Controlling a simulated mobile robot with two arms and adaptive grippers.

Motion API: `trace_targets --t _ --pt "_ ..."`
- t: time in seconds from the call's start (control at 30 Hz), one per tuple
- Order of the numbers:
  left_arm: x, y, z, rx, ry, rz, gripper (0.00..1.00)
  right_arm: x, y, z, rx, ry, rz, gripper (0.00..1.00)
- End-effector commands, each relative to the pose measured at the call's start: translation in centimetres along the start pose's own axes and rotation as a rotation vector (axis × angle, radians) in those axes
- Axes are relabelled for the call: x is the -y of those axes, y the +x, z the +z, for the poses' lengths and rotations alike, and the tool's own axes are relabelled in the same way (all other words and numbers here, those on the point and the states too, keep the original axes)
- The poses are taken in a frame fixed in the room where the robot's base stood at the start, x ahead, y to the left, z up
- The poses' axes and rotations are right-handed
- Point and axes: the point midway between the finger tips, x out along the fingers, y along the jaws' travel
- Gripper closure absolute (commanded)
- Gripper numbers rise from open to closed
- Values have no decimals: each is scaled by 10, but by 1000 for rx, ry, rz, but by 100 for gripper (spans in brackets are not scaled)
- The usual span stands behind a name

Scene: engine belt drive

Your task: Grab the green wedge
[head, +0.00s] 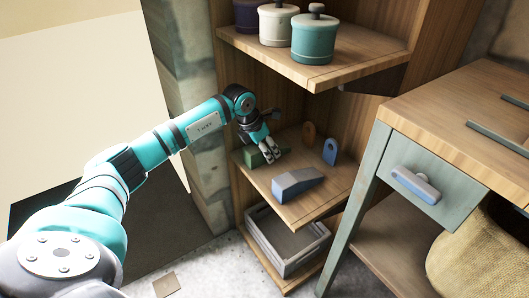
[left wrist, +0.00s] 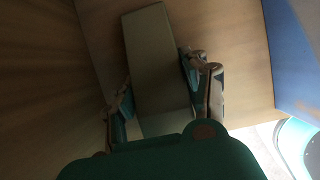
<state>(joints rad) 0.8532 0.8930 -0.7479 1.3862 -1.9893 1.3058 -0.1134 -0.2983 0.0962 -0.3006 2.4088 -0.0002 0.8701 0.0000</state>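The green wedge (head: 251,159) lies on the middle shelf board of the wooden shelf unit, near its left side. My left gripper (head: 270,154) reaches down over its right part and hides some of it. In the left wrist view the wedge (left wrist: 155,55) looks dull and dark, and runs up the picture between the two fingers (left wrist: 160,90). One finger is on each side of it, close to its sides. I cannot tell whether the fingers press on it. My right gripper is not in view.
A blue-grey wedge (head: 297,183) lies nearer the front of the same shelf. An orange piece (head: 309,133) and a blue piece (head: 330,151) stand behind. Lidded jars (head: 314,40) stand on the shelf above. A crate (head: 284,244) sits below; a drawer table (head: 445,120) is at right.

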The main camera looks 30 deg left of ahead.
Motion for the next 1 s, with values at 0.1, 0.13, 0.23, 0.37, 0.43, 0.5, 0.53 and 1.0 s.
trace_targets --t 0.1,0.13,0.23,0.37,0.43,0.5,0.53,1.0 --pt "0 0 0 0 0 1 74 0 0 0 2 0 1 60" --pt "0 0 0 0 0 1 78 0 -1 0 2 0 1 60" --pt "0 0 0 0 0 1 91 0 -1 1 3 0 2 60" --pt "0 -1 0 1 0 1 92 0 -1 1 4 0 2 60" --pt "0 -1 0 1 0 1 92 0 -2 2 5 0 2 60" --pt "0 -2 1 2 0 1 92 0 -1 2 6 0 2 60" --pt "0 -3 2 2 0 1 92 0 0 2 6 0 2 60" --pt "12 -48 -9 -4 4 2 92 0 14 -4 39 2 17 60"
